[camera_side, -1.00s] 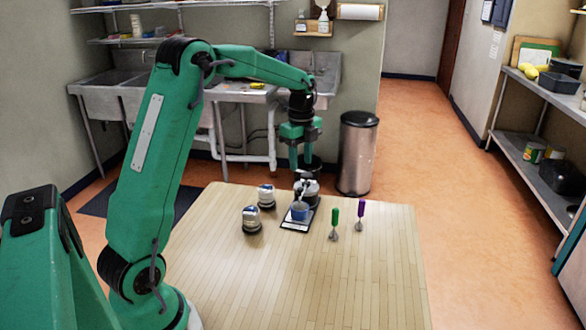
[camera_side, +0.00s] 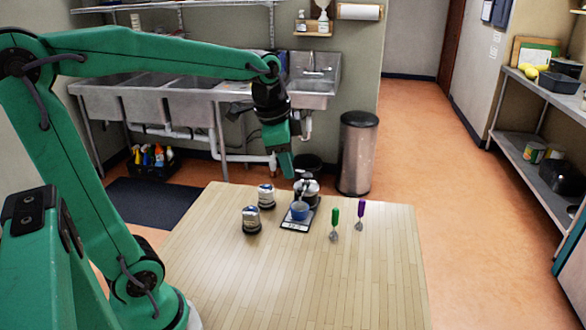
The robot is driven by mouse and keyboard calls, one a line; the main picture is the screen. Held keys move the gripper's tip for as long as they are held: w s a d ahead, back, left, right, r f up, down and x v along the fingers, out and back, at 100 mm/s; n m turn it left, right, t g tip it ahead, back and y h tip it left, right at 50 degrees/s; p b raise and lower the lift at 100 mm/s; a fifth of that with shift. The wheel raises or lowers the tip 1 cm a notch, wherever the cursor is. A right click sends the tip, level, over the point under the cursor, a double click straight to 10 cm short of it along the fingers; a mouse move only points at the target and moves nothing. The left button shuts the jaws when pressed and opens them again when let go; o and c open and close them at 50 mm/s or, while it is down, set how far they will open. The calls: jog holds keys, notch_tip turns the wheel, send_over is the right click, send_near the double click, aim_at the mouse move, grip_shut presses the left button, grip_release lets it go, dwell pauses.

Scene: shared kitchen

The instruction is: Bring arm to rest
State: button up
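My gripper (camera_side: 285,163) hangs above the far side of the wooden table (camera_side: 330,280), pointing down and slightly tilted. It is seen edge-on, so I cannot tell whether its fingers are apart, and no held thing shows. Below it, a blue cup (camera_side: 299,210) sits on a flat dark scale (camera_side: 296,223). A kettle-like pot (camera_side: 308,190) stands just behind the cup. My gripper is apart from these things.
Two white-and-dark jars (camera_side: 266,196) (camera_side: 251,220) stand left of the scale. A green-handled tool (camera_side: 335,222) and a purple-handled tool (camera_side: 360,214) stand to the right. The near table is clear. A trash bin (camera_side: 357,155) and steel sinks (camera_side: 200,105) are behind.

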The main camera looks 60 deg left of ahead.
jog(key=s+d+f+n+t, duration=0.2)
jog(key=s+d+n, duration=0.3)
jog(key=s, duration=0.6)
jog(key=shift+s+d+n+h, duration=0.15)
jog(key=shift+d+n+h, duration=0.2)
jog(key=shift+n, duration=0.55)
jog(key=shift+c, duration=0.2)
